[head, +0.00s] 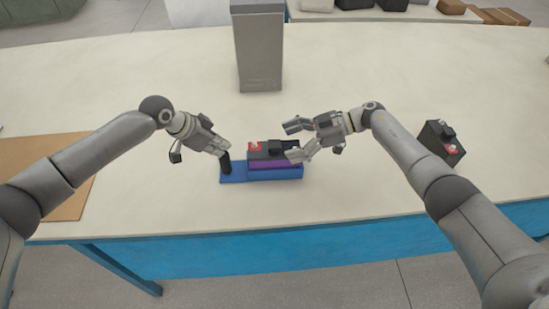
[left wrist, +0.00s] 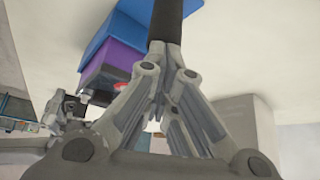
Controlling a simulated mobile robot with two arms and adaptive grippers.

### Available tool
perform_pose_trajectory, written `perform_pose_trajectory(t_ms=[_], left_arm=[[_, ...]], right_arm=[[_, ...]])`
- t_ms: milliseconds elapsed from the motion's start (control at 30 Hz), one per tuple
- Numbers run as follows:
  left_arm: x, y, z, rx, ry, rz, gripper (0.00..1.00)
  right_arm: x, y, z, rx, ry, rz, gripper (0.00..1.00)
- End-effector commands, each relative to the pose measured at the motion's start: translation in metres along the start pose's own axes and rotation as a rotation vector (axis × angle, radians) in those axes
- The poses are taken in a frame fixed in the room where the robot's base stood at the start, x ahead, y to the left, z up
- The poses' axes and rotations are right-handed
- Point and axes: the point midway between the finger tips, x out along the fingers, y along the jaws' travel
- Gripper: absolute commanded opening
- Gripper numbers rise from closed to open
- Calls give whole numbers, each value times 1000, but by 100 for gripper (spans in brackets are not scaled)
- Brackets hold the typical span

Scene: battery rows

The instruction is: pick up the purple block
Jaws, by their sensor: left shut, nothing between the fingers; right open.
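The purple block (head: 275,163) lies on a blue base (head: 236,174) near the table's front edge, with a black battery (head: 268,151) with a red terminal on top of it. In the left wrist view the purple block (left wrist: 108,62) is left of my fingers.
A grey box (head: 259,50) stands behind the blocks. Another black battery (head: 441,142) with a red terminal stands to the right, beyond my right forearm. A brown board (head: 68,200) lies at the left. The white table (head: 350,60) is otherwise largely clear.

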Motion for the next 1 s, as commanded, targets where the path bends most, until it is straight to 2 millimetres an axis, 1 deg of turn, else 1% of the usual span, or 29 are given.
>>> perform_pose_trajectory(t_ms=[33,200,333,433,633,667,1000], left_arm=[[6,4,9,-3,-19,9,0],[6,4,9,-4,-18,9,0],[6,4,9,-3,-18,9,0],[6,4,9,-3,-19,9,0],[6,3,9,-4,-19,9,0],[6,3,9,-4,-19,9,0],[6,3,9,-4,-19,9,0]], right_arm=[[5,0,0,0,1,-1,83],[31,2,-3,-1,3,-1,83],[46,2,-3,0,2,0,83],[51,3,-2,0,0,2,83],[51,3,-2,0,0,2,83],[51,3,-2,0,0,1,80],[51,2,-2,-1,0,1,37]])
